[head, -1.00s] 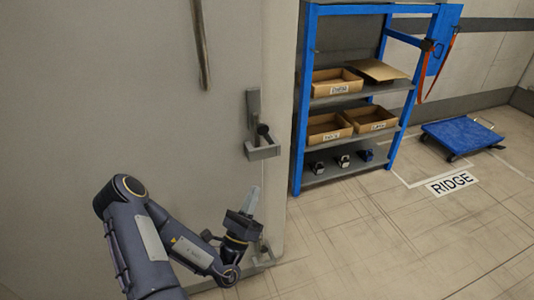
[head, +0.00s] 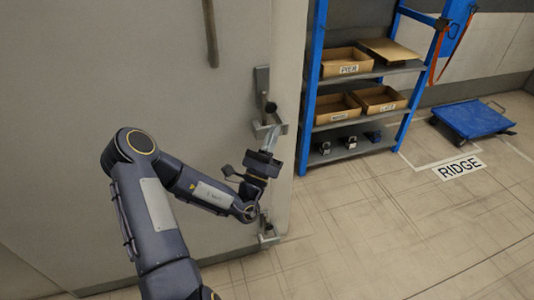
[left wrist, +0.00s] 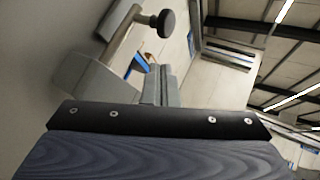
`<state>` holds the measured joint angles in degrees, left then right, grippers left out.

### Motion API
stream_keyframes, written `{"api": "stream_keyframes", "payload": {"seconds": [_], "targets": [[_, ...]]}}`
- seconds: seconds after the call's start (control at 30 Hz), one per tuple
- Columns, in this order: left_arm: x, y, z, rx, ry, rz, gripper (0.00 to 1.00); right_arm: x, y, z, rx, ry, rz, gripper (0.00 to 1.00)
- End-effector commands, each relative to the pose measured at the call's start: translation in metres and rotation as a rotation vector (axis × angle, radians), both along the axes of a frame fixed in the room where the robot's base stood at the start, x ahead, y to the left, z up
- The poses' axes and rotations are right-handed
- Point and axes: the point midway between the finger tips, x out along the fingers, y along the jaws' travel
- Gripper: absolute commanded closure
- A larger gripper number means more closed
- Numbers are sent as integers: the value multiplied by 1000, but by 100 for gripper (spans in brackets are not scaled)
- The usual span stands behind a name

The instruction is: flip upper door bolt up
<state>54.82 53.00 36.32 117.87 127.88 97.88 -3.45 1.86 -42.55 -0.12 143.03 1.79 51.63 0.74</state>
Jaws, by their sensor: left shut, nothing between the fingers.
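The upper door bolt (head: 262,88) is a grey metal fitting near the right edge of the large grey door (head: 130,80). Its dark round knob (head: 270,107) sticks out above an angled grey bracket (head: 263,130). In the left wrist view, the black knob (left wrist: 166,23) stands on a short rod, with the bracket (left wrist: 80,80) to its lower left. My left gripper (head: 271,135) is shut and empty, its fingers pointing up just under the knob, close to the bracket. I cannot tell whether they touch. My right gripper is not in view.
A lower bolt (head: 268,231) sits near the door's bottom, below my left gripper. A blue shelf rack (head: 311,90) with cardboard boxes stands right of the door. A blue platform cart (head: 472,118) stands farther right. The tiled floor (head: 380,230) in front is clear.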

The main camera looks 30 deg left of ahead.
Motion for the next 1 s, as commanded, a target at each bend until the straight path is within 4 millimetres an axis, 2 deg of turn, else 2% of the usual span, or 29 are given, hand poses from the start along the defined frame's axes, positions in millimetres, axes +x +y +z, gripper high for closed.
{"api": "stream_keyframes", "payload": {"seconds": [0.03, 0.2, 0.67, 0.87, 1.0], "targets": [[0, 4, 9, 4, 0, 2, 100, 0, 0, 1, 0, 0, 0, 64], [2, 10, 23, 2, 0, 1, 100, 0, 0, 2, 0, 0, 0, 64], [2, 11, 27, 1, 2, 1, 100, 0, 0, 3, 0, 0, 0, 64], [2, 11, 45, 0, 1, 0, 100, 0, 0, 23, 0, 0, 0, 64], [2, 11, 69, 1, -1, 0, 100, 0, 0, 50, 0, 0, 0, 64]]}}
